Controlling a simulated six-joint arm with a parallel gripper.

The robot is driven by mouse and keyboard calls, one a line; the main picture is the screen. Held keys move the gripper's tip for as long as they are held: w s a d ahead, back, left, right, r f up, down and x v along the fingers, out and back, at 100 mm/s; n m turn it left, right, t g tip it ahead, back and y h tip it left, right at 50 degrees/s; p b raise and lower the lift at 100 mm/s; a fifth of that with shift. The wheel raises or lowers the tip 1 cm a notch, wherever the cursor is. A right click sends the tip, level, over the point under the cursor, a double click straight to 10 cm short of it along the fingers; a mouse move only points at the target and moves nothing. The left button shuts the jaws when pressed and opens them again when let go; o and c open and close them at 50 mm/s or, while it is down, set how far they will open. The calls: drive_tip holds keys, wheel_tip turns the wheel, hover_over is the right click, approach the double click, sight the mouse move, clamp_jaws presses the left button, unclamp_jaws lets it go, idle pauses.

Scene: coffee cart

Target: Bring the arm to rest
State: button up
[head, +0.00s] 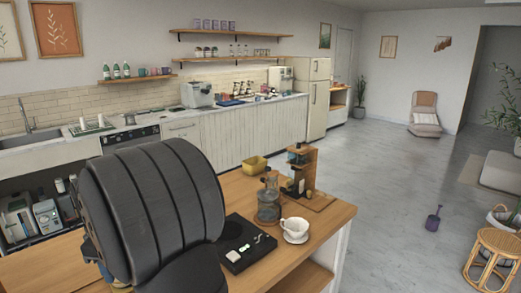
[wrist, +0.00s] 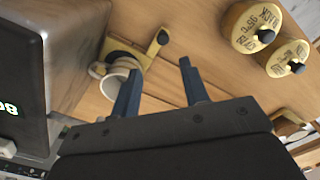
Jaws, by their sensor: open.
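My gripper (wrist: 160,67) shows in the wrist view with its two dark blue fingers spread apart. Only bare wood shows between them, so it holds nothing. A white cup (wrist: 116,72) appears just left of the left finger, partly hidden behind it; I cannot tell how far below it is. A dark ridged part of my arm fills the left foreground of the head view and hides part of the wooden cart top (head: 330,212). My gripper cannot be made out in the head view.
Two labelled canisters (wrist: 250,26) stand at the upper right of the wrist view, and a machine with green digits (wrist: 20,90) at the left.

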wheel_tip(320, 180, down, 14)
drive_tip(key=shift+r, duration=0.2)
drive_tip(key=shift+s+a, duration=0.1)
drive_tip(key=shift+r, duration=0.1)
wheel_tip(320, 180, up, 17)
wheel_tip(320, 180, down, 17)
drive_tip(key=shift+s+a, duration=0.4)
drive_tip(key=shift+a, duration=0.05)
drive_tip(key=s+a, duration=1.2)
wheel_tip(320, 180, up, 14)
drive_tip(key=shift+r, duration=0.15)
